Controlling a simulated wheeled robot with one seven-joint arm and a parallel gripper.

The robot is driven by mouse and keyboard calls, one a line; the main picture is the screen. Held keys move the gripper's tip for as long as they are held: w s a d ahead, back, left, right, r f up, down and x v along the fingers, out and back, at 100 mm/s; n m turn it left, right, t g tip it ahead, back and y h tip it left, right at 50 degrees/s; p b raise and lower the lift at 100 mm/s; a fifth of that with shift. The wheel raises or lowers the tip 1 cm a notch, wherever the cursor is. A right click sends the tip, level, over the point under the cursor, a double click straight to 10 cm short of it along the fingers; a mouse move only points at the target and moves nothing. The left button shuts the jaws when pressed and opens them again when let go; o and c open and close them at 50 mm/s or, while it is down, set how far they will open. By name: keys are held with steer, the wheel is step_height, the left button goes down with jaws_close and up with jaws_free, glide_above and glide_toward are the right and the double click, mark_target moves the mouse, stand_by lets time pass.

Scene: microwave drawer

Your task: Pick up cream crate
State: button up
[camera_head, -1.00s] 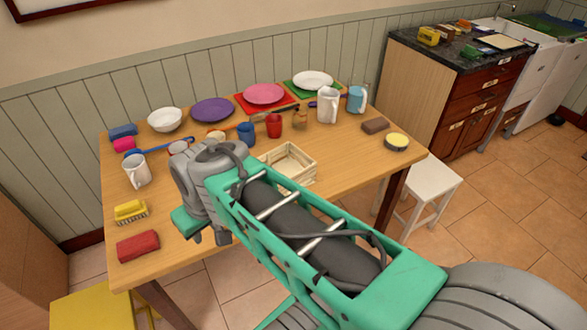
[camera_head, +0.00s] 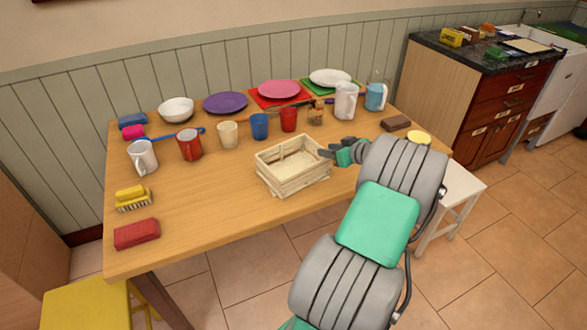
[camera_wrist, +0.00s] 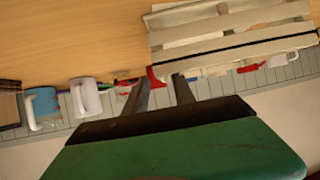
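The cream crate (camera_head: 292,178), a slatted wooden box, stands upright on the table with its open top facing up. It looks empty. My gripper (camera_head: 328,150) is just right of the crate's right end, near rim height.
Behind the crate on the wooden table (camera_head: 210,215) stand a blue cup (camera_head: 260,126), a red cup (camera_head: 289,118) and a cream cup (camera_head: 228,134). A brown block (camera_head: 395,123) lies behind my wrist. The table in front of the crate is clear.

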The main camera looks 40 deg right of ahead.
glide_above(316, 161)
step_height(316, 161, down, 3)
steer(key=shift+w+d+f, duration=0.1)
steer(key=shift+d, duration=0.05)
steer(key=shift+c, duration=0.2)
jaws_close()
stand_by(1.1)
